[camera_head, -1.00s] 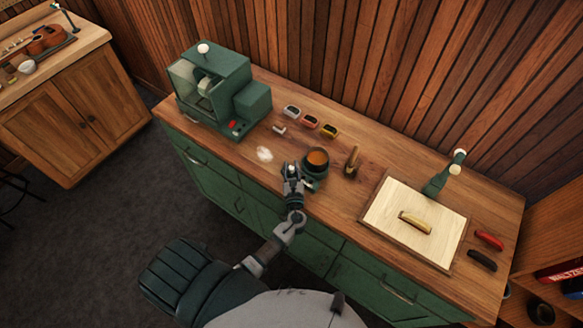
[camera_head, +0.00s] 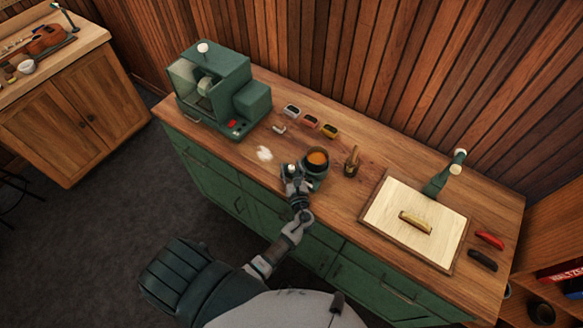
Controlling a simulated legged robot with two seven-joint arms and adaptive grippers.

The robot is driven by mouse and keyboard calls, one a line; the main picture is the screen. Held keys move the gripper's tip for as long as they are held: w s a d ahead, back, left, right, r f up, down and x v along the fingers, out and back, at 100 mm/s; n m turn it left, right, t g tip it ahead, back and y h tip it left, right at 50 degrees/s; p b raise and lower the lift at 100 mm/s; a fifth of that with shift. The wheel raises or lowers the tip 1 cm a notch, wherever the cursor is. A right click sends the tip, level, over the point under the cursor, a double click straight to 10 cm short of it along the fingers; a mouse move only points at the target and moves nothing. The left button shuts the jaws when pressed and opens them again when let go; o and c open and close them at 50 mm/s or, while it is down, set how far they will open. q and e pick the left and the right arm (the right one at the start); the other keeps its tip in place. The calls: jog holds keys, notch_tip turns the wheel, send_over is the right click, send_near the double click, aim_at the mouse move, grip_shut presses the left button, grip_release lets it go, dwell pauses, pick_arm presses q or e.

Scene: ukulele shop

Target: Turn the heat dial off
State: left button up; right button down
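A dark round pot (camera_head: 317,160) holds amber-brown liquid and stands on a dark green heater base near the counter's front edge. A small pale knob (camera_head: 291,169), which looks like the heat dial, shows at the base's left front; its marking is too small to read. My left gripper (camera_head: 296,184) is just in front of the knob, on the near side of the base. I cannot tell whether its fingers touch the base or are apart. No object shows in it. My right gripper is not in view.
A green machine (camera_head: 215,90) stands at the left of the wooden counter. Small coloured items (camera_head: 309,121) lie behind the pot, and a brush in a small holder (camera_head: 352,162) stands right of it. A pale board (camera_head: 415,218) lies farther right.

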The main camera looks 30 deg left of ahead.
pick_arm(q)
jog(key=shift+r, duration=0.1)
jog(key=shift+s+d, duration=0.1)
jog(key=shift+d, duration=0.05)
jog(key=v, duration=1.1)
jog(key=shift+s+d, duration=0.25)
jog(key=shift+d, duration=0.05)
